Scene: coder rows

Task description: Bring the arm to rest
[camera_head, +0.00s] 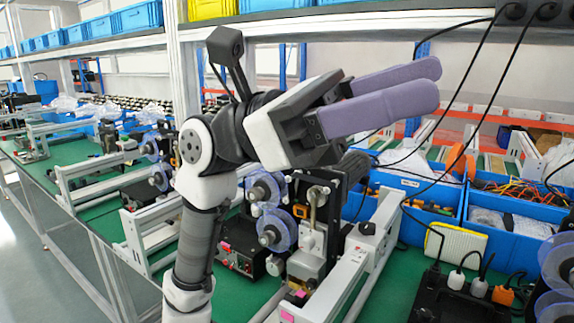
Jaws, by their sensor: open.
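My gripper (418,86) is raised in the upper middle of the head view, with its two purple fingers pointing right. The fingers are apart with a narrow gap between them, and nothing shows in that gap. My arm (205,235) rises from the bottom of the picture and bends at the white and black wrist. It stands in front of the workbench and hides part of the equipment behind it.
A green-topped bench (245,290) carries a machine with blue reels (270,228) and white rails (350,265). Blue bins (418,210) stand at the right behind it. Black cables (470,75) hang close to the fingers. A shelf (330,22) runs above. Floor shows at lower left.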

